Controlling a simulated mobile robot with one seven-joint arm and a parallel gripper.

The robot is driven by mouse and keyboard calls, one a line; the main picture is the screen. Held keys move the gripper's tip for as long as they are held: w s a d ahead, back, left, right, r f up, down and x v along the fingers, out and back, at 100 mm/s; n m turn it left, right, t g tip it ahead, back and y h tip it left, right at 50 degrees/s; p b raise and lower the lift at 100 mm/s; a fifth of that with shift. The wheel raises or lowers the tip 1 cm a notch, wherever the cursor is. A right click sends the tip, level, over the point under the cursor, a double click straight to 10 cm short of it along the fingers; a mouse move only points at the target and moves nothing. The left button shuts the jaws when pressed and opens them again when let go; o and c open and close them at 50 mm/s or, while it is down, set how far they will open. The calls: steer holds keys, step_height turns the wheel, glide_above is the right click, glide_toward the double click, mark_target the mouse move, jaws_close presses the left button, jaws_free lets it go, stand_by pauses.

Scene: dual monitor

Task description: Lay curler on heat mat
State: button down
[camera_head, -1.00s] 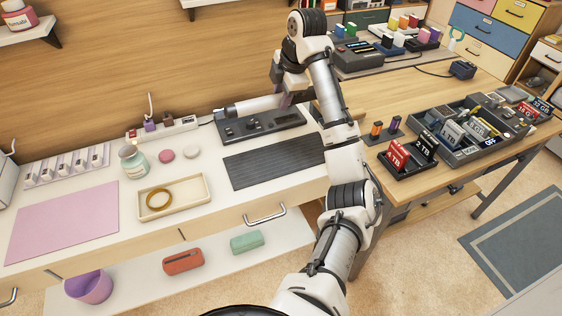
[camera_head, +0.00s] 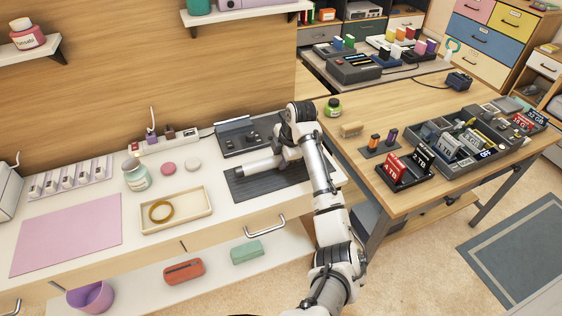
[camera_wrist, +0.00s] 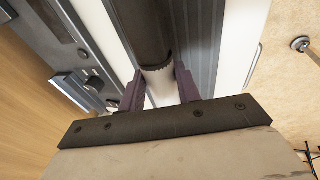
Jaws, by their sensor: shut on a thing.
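The curler (camera_head: 258,166) is a pale cylinder in the head view, lying roughly level over the dark ribbed heat mat (camera_head: 240,190). My gripper (camera_wrist: 158,88) is shut on the curler, with purple fingers on both sides of its pale section in the wrist view. The curler's dark section (camera_wrist: 142,28) extends away from the fingers. The mat's ribbed surface (camera_wrist: 203,40) shows beside the curler there. My wrist hides part of the mat and the curler's right end in the head view. I cannot tell whether the curler touches the mat.
A dark control unit (camera_head: 246,136) stands behind the mat. A cream tray (camera_head: 205,211) with a yellow ring, a glass jar (camera_head: 136,178) and two small round pucks are to the left. A desk with a card organizer (camera_head: 440,160) is on the right.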

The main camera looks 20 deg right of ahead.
steer(key=shift+f, duration=1.45)
steer(key=c, duration=1.3)
jaws_free()
